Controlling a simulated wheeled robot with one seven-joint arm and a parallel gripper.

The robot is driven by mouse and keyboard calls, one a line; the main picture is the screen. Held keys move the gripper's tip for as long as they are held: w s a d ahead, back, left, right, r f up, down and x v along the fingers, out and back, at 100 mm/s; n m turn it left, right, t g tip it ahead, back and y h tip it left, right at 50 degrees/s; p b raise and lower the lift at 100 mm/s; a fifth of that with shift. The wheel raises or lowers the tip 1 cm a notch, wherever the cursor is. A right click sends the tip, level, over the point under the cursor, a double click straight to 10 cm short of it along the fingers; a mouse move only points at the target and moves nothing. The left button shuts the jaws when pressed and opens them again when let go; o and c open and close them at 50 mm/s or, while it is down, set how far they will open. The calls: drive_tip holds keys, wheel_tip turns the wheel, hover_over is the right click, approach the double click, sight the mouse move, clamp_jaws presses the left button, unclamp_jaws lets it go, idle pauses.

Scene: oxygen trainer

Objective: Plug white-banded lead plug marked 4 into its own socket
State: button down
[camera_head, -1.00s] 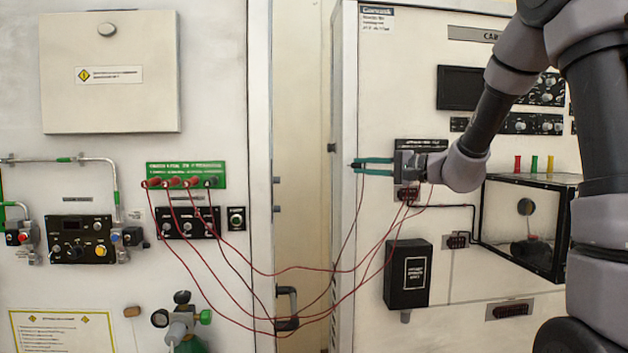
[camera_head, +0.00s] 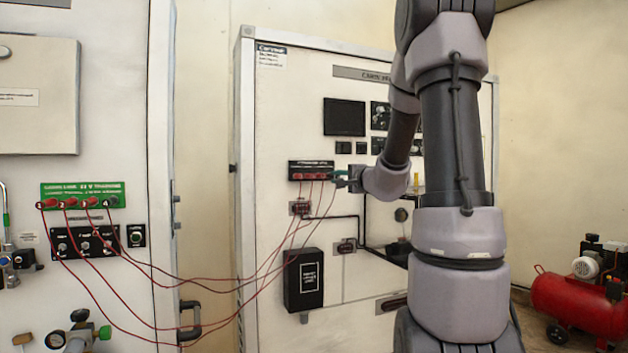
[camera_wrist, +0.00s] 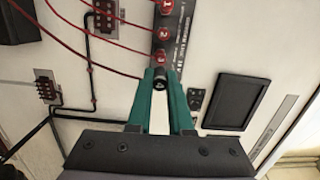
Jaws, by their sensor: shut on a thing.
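My gripper (camera_head: 340,178) is at the right end of the black socket strip (camera_head: 311,165) on the right cabinet. In the wrist view my gripper (camera_wrist: 160,80) has its green fingers closed around a small dark round plug end (camera_wrist: 158,85). A red lead (camera_wrist: 105,64) runs to it from the left. Its white band and number are not readable. The strip (camera_wrist: 172,45) shows red plugs marked 1 (camera_wrist: 167,7) and 2 (camera_wrist: 164,34), and a third red plug (camera_wrist: 155,56) just beyond the fingertips. Whether the held plug touches or enters a socket is hidden.
Red leads hang in loops between the cabinets from the green strip (camera_head: 83,187). A black box (camera_head: 304,280) is below the socket strip. A dark screen (camera_head: 344,117) is above it. A red compressor (camera_head: 580,300) stands at the far right.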

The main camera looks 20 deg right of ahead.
drive_tip(key=d+h, duration=0.1)
drive_tip(key=s+d+m, duration=0.1)
drive_tip(key=d, duration=0.1)
drive_tip(key=shift+d+h, duration=0.1)
drive_tip(key=shift+h, duration=0.3)
drive_tip(key=w, duration=0.6)
drive_tip(key=shift+a+n, duration=0.25)
drive_tip(key=shift+n, duration=0.05)
idle(1.3)
drive_tip(key=shift+w, duration=1.3)
drive_tip(key=c, duration=0.8)
unclamp_jaws()
drive_tip(key=shift+o, duration=0.2)
